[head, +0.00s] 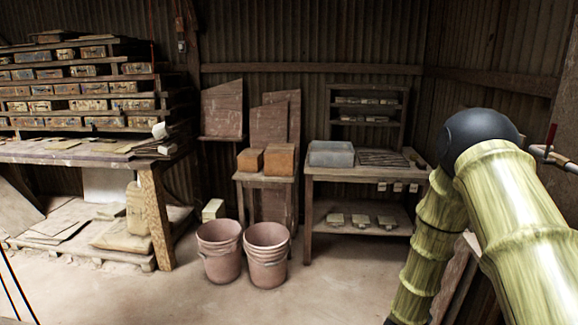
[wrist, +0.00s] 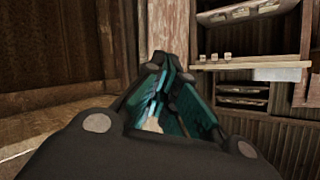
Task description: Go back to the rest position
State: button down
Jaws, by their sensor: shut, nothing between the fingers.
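My gripper (wrist: 165,95) shows in the wrist view, dark with teal finger pads. Its fingers are together with nothing held between them. The wrist picture is tilted, with a wooden post, a shelf and a corrugated wall beyond the fingers. In the head view my arm's green, bamboo-like links stand at the right edge with a dark joint between them. The gripper itself is not seen in the head view.
A workbench (head: 70,152) with shelves of boxes stands at the left. Two pinkish buckets (head: 219,250) (head: 267,254) stand on the floor. A wooden table (head: 365,174) holds a grey tub (head: 331,154). Two brown blocks (head: 250,160) (head: 279,160) sit on a stand. The front floor is clear.

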jog(key=s+a+f+n+g+y, duration=0.25)
jog(key=s+a+f+n, duration=0.2)
jog(key=s+f, duration=0.55)
jog(key=s+a+f+n+g+y, duration=0.2)
jog(key=s+a+f+n+y, duration=0.15)
jog(key=s+a+f, duration=0.6)
jog(key=s+a+f+n+g+y, duration=0.1)
jog(key=s+n+g, duration=0.1)
jog(key=s, duration=1)
jog(key=s+a+n+g+y, duration=0.1)
jog(key=s+a+g+y, duration=0.1)
jog(key=s, duration=1.1)
jog(key=shift+s+a+f+n+g, duration=0.2)
jog(key=shift+f+n+g, duration=0.2)
jog(key=shift+g, duration=0.45)
jog(key=shift+d, duration=0.1)
